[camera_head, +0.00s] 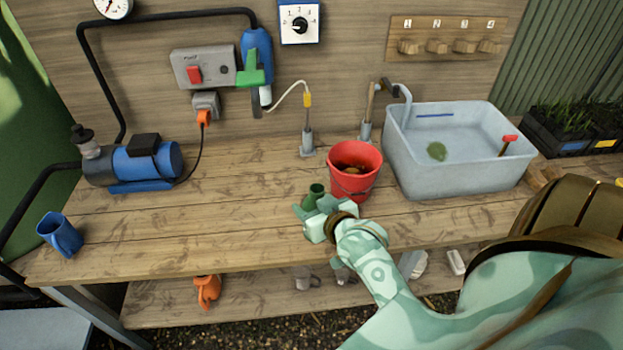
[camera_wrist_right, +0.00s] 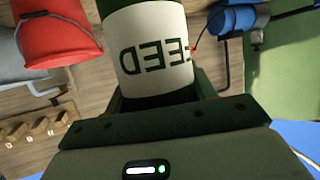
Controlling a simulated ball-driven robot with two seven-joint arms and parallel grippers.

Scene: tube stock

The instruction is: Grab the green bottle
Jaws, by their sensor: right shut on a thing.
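The green bottle (camera_head: 315,193) stands near the middle of the workbench in the head view, just left of the red bucket, with its lower part hidden by my gripper. In the right wrist view the bottle's white label (camera_wrist_right: 152,55) with the letters FEED fills the space between the fingers. My right gripper (camera_head: 318,208) is shut on the green bottle. The frames do not show clearly whether the bottle touches the bench. My left gripper is not in view.
The red bucket (camera_head: 356,172) is close to the right of the bottle. A grey water basin (camera_head: 455,177) stands further right. A blue pump (camera_head: 145,163) and a blue jug (camera_head: 60,235) are at the left. The bench (camera_head: 225,215) left of the bottle is clear.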

